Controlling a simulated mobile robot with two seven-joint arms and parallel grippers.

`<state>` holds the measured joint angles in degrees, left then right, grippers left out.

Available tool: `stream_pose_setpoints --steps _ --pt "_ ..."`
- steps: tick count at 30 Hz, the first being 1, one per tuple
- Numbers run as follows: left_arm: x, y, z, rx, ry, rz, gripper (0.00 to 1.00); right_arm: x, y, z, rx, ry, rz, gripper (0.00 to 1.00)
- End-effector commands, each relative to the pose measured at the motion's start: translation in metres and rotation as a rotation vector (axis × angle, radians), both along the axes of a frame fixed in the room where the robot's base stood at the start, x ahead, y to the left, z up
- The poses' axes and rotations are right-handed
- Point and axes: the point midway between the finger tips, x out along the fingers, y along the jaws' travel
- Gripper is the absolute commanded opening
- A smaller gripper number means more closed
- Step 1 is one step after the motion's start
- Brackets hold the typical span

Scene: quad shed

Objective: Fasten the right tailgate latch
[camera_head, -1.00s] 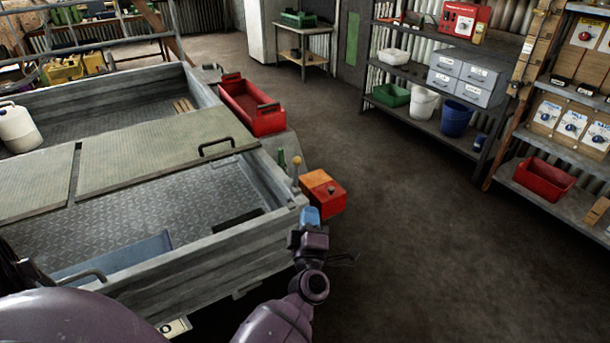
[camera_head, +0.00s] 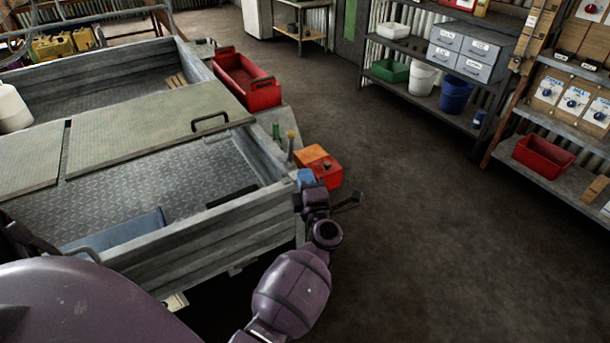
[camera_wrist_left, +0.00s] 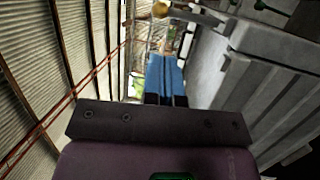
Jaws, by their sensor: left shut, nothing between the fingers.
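The grey tailgate (camera_head: 215,240) stands upright across the near end of the quad's load bed. At its right corner a short lever with a yellowish knob (camera_head: 291,136) sticks up; it also shows at the top of the left wrist view (camera_wrist_left: 160,10). It looks like the right latch, but its catch is hidden. My left gripper (camera_head: 305,176), with blue fingers, is just outside that corner, below the knob. In the left wrist view its fingers (camera_wrist_left: 167,75) are together and empty, apart from the lever. My right gripper is not in view.
A red open tray (camera_head: 246,80) and an orange-and-red box (camera_head: 318,165) sit along the quad's right side, the box just beyond my gripper. A shelf rack (camera_head: 420,95) stands at the back right. The floor (camera_head: 430,230) right of the quad is clear.

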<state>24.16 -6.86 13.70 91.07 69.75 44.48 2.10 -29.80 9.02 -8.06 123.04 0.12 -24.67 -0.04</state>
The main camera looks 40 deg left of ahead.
Motion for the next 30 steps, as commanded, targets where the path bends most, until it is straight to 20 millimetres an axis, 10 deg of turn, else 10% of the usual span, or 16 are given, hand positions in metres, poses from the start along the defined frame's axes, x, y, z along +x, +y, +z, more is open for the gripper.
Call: stream_pose_setpoints --steps 16,30 --pt "0.057 0.071 0.016 0.003 0.003 0.000 0.00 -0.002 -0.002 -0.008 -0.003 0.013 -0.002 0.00" --pt "0.070 0.087 0.022 0.001 0.002 0.000 0.00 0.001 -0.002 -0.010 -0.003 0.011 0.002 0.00"
